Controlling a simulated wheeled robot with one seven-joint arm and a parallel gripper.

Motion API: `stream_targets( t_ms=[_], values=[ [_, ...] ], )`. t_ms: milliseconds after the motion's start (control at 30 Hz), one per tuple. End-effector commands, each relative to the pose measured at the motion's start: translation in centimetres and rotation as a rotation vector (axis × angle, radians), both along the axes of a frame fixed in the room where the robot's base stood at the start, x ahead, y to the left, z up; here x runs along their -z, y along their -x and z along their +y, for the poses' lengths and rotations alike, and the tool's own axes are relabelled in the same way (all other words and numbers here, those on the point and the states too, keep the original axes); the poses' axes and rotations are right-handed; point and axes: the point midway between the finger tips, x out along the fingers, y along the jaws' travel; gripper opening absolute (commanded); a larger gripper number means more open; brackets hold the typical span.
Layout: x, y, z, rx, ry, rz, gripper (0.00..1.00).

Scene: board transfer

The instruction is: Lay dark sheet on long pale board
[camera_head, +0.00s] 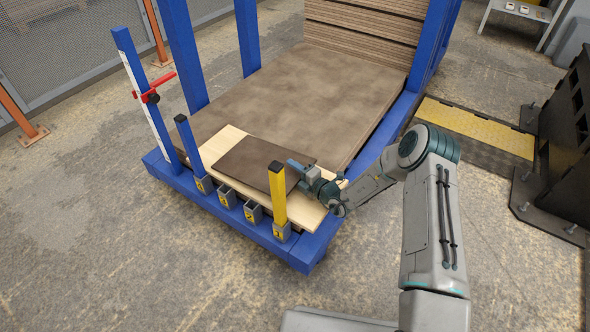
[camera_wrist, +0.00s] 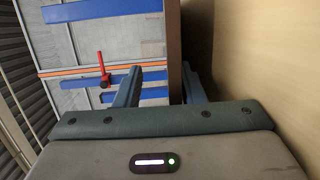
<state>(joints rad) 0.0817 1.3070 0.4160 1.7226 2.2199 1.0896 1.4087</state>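The dark sheet (camera_head: 250,162) is above the long pale board (camera_head: 305,212), with pale wood showing around it in the head view. My gripper (camera_head: 297,168) is at the sheet's right end. In the wrist view, the edge of the sheet (camera_wrist: 174,50) runs between the two fingers of my gripper (camera_wrist: 172,84), which appear closed on it. One finger lies between the sheet and the pale board (camera_wrist: 265,60), with a dark, shadowed gap there. Whether the sheet's far end touches the board cannot be told.
The pale board lies on a large brown panel stack (camera_head: 310,90) in a blue rack (camera_head: 190,190). A yellow post (camera_head: 278,195) stands at the front beside the sheet. A short blue post (camera_head: 188,145) and a red clamp (camera_head: 150,97) stand left. A yellow step (camera_head: 475,130) is at right.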

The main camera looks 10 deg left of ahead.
Motion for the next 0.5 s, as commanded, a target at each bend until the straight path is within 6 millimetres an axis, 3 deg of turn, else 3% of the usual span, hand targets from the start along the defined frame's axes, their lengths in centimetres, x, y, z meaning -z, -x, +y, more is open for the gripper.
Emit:
stream_targets(
  t_ms=[33, 500],
  values=[
    [1.72, 0.48, -0.25, -0.001, 0.024, 0.022, 0.36],
    [1.55, 0.51, -0.32, -0.001, 0.031, 0.026, 0.36]
  ],
)
